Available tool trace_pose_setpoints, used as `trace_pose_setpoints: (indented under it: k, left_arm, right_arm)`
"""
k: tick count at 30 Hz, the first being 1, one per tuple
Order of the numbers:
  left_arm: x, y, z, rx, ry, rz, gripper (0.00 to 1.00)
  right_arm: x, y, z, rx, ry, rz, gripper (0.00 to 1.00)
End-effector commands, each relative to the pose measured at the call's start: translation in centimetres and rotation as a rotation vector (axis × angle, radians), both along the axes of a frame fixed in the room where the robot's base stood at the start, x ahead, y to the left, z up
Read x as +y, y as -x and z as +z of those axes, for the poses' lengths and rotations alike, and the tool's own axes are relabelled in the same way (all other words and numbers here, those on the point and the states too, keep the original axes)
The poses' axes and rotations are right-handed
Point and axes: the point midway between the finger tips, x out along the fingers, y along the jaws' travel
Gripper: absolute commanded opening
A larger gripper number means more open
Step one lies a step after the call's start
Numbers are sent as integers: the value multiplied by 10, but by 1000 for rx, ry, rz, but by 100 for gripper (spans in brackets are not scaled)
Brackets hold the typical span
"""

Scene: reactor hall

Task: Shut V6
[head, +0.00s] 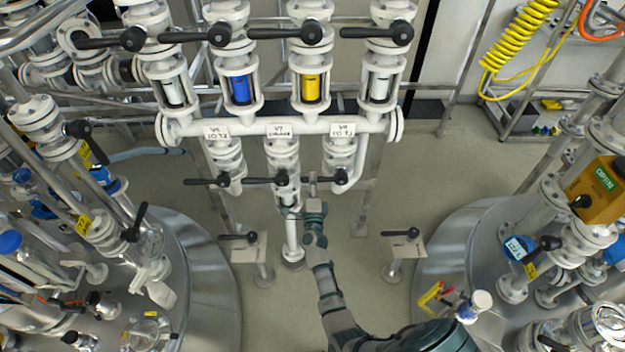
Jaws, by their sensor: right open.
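Three small valves hang under the white horizontal manifold. The left one carries a small white label (216,132) that seems to read V6. Its black lever (203,182) lies level, pointing left across its vertical pipe. The middle valve, labelled V7 (279,130), has a black lever (262,181) also pointing left. The right valve's label (342,129) is too small to read surely; its lever (330,178) points left too. My right gripper (313,182) is open, between the middle and right valves, overlapping the right lever's tip in the picture. Contact cannot be told. My left gripper is out of view.
The manifold (260,126) runs above, with sight glasses and larger black levers (287,33) higher up. Two low posts with levers stand at left (240,238) and right (403,234). Round tank tops (215,285) flank both sides.

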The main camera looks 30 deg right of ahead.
Motion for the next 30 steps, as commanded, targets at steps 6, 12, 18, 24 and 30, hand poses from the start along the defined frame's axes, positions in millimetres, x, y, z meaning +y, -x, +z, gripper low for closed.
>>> trace_pose_setpoints:
  k: [6,12,18,24,30]
  left_arm:
    - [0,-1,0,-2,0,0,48]
    - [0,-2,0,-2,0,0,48]
    - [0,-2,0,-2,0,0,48]
    - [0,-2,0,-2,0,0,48]
    - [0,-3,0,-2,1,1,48]
  right_arm:
    - [24,40,-11,3,-3,-1,49]
    - [44,74,-19,3,-1,-1,49]
    - [55,90,-23,2,-1,-2,49]
    - [56,92,-23,1,-1,-2,49]
    - [56,92,-23,1,-1,-2,49]
